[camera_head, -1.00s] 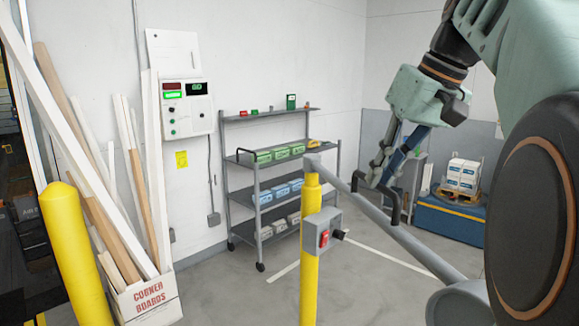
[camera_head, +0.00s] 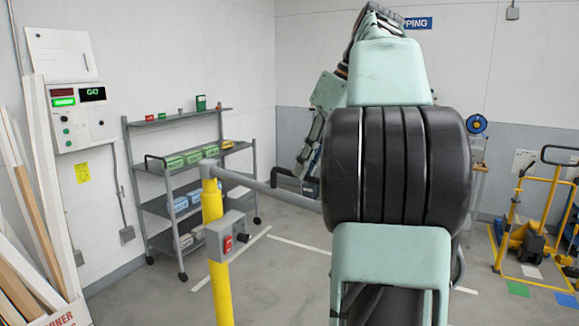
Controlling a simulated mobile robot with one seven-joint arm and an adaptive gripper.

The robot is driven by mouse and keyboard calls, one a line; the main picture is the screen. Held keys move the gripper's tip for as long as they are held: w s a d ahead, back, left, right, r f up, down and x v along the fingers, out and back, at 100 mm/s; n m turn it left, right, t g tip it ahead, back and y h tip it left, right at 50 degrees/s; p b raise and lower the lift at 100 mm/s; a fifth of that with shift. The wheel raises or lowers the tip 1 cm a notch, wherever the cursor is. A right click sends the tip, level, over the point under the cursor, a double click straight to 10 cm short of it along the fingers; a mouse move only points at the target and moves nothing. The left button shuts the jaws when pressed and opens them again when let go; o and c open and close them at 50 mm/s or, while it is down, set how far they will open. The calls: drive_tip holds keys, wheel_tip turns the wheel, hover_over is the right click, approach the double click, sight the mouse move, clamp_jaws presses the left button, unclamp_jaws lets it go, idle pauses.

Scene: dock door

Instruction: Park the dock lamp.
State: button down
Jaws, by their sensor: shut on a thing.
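The dock lamp's grey boom (camera_head: 256,186) reaches right from the top of a yellow post (camera_head: 214,250). Its outer end and the lamp head are hidden behind my arm. A black handle (camera_head: 285,181) sticks out from the boom. My gripper (camera_head: 300,176) is shut on this handle, seen partly from behind past my arm links. A grey switch box (camera_head: 226,236) with a red switch is on the post.
A shelf cart (camera_head: 190,190) with boxes stands behind the post. A yellow pallet lifter (camera_head: 535,220) stands at right. Floor (camera_head: 285,290) right of the post looks clear.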

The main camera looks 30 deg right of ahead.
drive_tip(key=shift+w+d+n, duration=0.25)
drive_tip(key=shift+w+d, duration=0.05)
drive_tip(key=shift+d, duration=0.5)
drive_tip(key=shift+w+d+n, duration=0.25)
drive_tip(key=shift+w+d, duration=0.05)
drive_tip(key=shift+d, duration=0.45)
drive_tip(key=c, duration=2)
unclamp_jaws()
drive_tip(key=shift+a, duration=0.1)
